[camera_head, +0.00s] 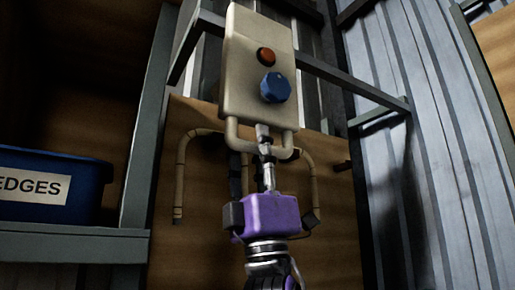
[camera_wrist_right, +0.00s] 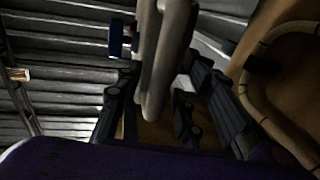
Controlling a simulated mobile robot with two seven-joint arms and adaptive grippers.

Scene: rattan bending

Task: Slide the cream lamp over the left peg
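The cream lamp (camera_head: 249,78) is a cream box with a red dome, a blue knob and a U-shaped tube handle at its bottom. It stands up slightly tilted in front of the wooden board. My right gripper (camera_head: 264,140) comes up from below, its fingers at the handle, and appears to hold the lamp by it. In the right wrist view the handle loop (camera_wrist_right: 160,75) lies between the dark fingers. A short dark peg (camera_head: 342,165) sticks out at the board's right side. I cannot make out the left peg. My left gripper is out of view.
Bent rattan canes hang on the board (camera_head: 215,245), one at left (camera_head: 181,180) and one at right (camera_head: 314,185). A blue bin (camera_head: 85,190) labelled "EDGES" sits on a grey shelf at left. Grey metal frame bars (camera_head: 350,80) cross behind the lamp.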

